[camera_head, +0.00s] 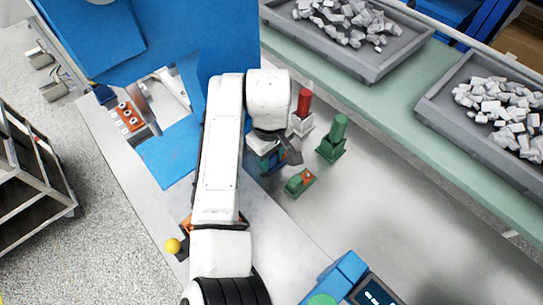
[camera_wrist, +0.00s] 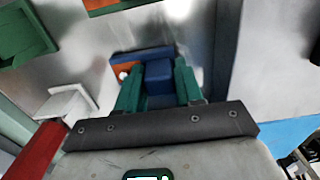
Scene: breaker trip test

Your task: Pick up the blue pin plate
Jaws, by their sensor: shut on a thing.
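The blue pin plate (camera_wrist: 159,77) sits between the two green fingers of my gripper (camera_wrist: 160,90) in the wrist view. Its blue base, with an orange patch and a white spot at the left, shows just beyond the fingertips. My gripper is shut on it. In the head view my gripper (camera_head: 273,158) is above the grey tabletop, and the blue plate is mostly hidden by my wrist. I cannot tell whether the plate touches the table.
A green plate with an orange patch (camera_head: 300,182) lies close by. A red pin on a white base (camera_head: 303,111) and a green pin (camera_head: 336,138) stand behind. Grey trays of rubble (camera_head: 440,100) line the back. A blue-cased device (camera_head: 350,280) is at front right; bare table lies between.

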